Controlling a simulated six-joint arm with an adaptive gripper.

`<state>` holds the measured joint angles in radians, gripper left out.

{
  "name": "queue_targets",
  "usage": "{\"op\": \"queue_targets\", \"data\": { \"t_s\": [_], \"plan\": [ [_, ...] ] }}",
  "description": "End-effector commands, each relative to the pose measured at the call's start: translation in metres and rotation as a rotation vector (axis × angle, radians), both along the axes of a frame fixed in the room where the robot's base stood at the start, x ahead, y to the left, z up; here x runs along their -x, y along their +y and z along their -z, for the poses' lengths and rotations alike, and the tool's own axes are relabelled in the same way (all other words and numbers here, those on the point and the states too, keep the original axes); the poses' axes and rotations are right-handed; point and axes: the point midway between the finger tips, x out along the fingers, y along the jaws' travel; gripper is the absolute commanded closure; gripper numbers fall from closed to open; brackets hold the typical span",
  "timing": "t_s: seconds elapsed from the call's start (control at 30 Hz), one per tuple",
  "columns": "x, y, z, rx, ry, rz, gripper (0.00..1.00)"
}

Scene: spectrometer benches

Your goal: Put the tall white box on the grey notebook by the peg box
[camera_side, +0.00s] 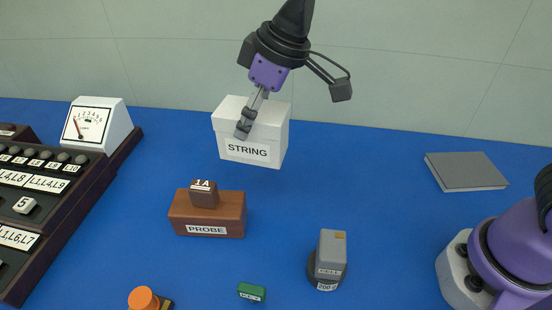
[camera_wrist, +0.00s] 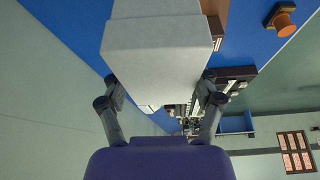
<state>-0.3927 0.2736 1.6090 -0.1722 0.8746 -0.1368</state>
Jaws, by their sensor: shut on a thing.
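The white box (camera_side: 272,131), labelled STRING, is upright at the upper middle of the side view. My gripper (camera_side: 244,127) is shut on it, with one finger showing across its front. In the wrist view the white box (camera_wrist: 156,48) fills the space between the two fingers of my gripper (camera_wrist: 160,92). I cannot tell whether the box's bottom touches the bench. The grey notebook (camera_side: 466,171) lies flat at the right of the side view, apart from the box, with a bare top. I cannot make out which thing is the peg box.
A brown box (camera_side: 207,225) labelled PROBE carries a small block (camera_side: 204,195) marked 1A. A grey cell (camera_side: 330,255), a green block (camera_side: 251,292) and an orange knob (camera_side: 143,298) are in front. A meter (camera_side: 97,125) and dark panel stand left. Blue bench is clear between box and notebook.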

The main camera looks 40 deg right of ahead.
Motion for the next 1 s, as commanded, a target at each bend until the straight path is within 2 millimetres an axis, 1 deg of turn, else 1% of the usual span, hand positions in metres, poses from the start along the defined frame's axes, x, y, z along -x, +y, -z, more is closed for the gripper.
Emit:
{"op": "queue_targets", "data": {
  "t_s": [0.07,0.17,0.2,0.27,0.3,0.33,0.37,0.4,0.47,0.5,0.57,0.6,0.67,0.7,0.8,0.9,1.0],
  "plan": [
    [-0.002,-0.019,0.0,0.0,-0.001,0.128,0.74],
    [-0.006,-0.055,0.001,0.0,-0.004,0.376,0.74],
    [-0.006,-0.073,0.002,0.001,-0.003,0.498,0.74],
    [-0.003,-0.1,0.003,0.001,-0.003,0.689,0.74],
    [0.0,-0.118,0.002,0.001,-0.004,0.82,0.74],
    [0.003,-0.131,0.003,0.002,-0.003,0.918,0.74],
    [0.007,-0.144,0.002,0.001,-0.005,1.018,0.74],
    [0.013,-0.16,0.002,0.001,-0.005,1.153,0.74],
    [0.025,-0.184,0.001,0.001,-0.005,1.36,0.74],
    [0.034,-0.2,-0.001,0.001,-0.004,1.501,0.74],
    [0.05,-0.221,-0.002,0.002,-0.004,1.718,0.74],
    [0.062,-0.234,-0.004,0.003,-0.004,1.866,0.74],
    [0.081,-0.25,-0.007,0.004,-0.003,2.088,0.74],
    [0.093,-0.259,-0.008,0.004,-0.003,2.226,0.74],
    [0.121,-0.274,-0.012,0.004,-0.002,2.532,0.74],
    [0.143,-0.283,-0.016,0.005,-0.001,2.767,0.74],
    [0.158,-0.286,-0.018,0.005,-0.002,2.928,0.74]
  ]
}}
